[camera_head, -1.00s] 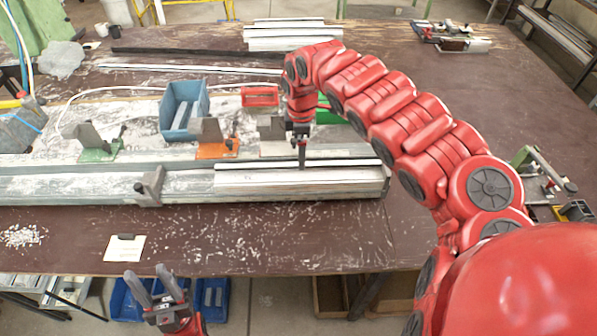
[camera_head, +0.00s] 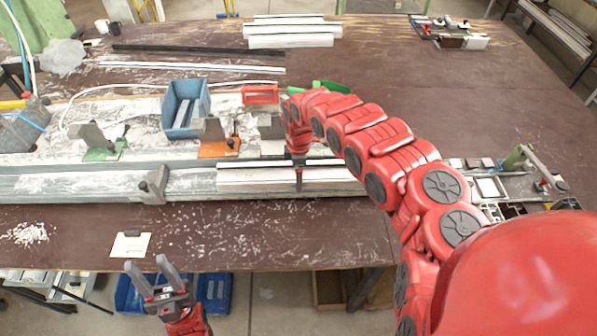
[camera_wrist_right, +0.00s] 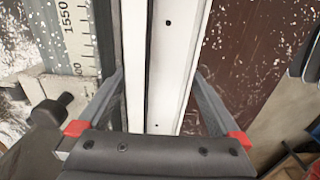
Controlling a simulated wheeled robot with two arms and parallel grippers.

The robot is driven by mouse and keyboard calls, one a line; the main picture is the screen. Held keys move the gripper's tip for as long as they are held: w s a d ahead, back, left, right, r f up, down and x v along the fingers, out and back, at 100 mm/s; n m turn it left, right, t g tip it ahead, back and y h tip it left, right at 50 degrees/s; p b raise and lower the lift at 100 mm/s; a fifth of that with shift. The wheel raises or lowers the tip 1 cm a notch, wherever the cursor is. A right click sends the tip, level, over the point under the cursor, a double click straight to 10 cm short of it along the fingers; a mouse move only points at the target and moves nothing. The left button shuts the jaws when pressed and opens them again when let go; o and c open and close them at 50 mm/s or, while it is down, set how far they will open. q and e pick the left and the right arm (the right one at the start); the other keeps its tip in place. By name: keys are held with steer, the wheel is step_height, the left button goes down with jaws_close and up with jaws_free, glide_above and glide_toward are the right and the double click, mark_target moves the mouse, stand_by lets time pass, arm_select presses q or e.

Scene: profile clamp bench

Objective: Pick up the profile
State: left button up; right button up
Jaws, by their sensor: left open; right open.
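The white profile (camera_head: 245,177) lies lengthwise along the bench rail in the head view. It fills the middle of the right wrist view (camera_wrist_right: 172,75), where two dark holes show in its face. My right gripper (camera_head: 299,183) is over the profile, near its middle. In the right wrist view its fingers (camera_wrist_right: 163,95) are open, one on each side of the profile; whether they touch it cannot be told. My left gripper (camera_head: 152,272) is open and empty in front of the table's front edge, away from the profile.
A grey clamp (camera_head: 153,185) stands on the rail left of the profile. A blue bin (camera_head: 186,108), a green clamp (camera_head: 100,145) and an orange clamp (camera_head: 217,143) stand behind the rail. More profiles (camera_head: 290,40) lie stacked at the back. The table front is mostly clear.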

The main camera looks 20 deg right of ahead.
steer(key=shift+w+f, duration=0.1)
steer(key=shift+f, duration=0.05)
jaws_close()
stand_by(0.4)
steer(key=shift+a, duration=0.1)
